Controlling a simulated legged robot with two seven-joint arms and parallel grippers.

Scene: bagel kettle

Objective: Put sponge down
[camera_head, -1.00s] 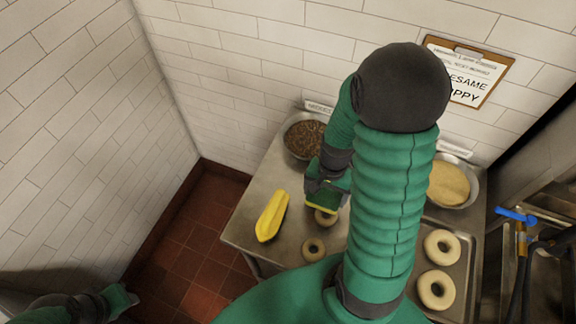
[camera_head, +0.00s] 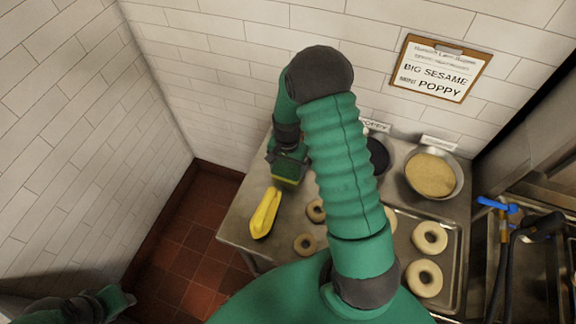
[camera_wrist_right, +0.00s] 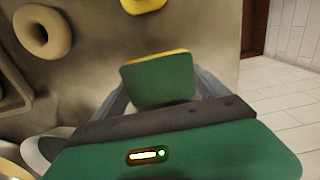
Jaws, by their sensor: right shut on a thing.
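The sponge (camera_head: 286,181), green with a yellow layer, is held in my right gripper (camera_head: 287,164) over the left back part of the steel table (camera_head: 240,222). In the right wrist view the sponge (camera_wrist_right: 158,80) sits between the two grey fingers, its green face toward the camera. I cannot tell whether it touches the table. My left gripper (camera_head: 122,299) is at the lower left, away from the table; its fingers are too unclear to read.
A yellow scoop-like object (camera_head: 265,213) lies in front of the sponge. Small bagels (camera_head: 305,244) lie nearby; larger bagels (camera_head: 430,237) are on a tray (camera_head: 455,290) at the right. A sesame bowl (camera_head: 432,174) and a dark poppy bowl (camera_head: 379,156) stand at the back. My right arm hides the middle.

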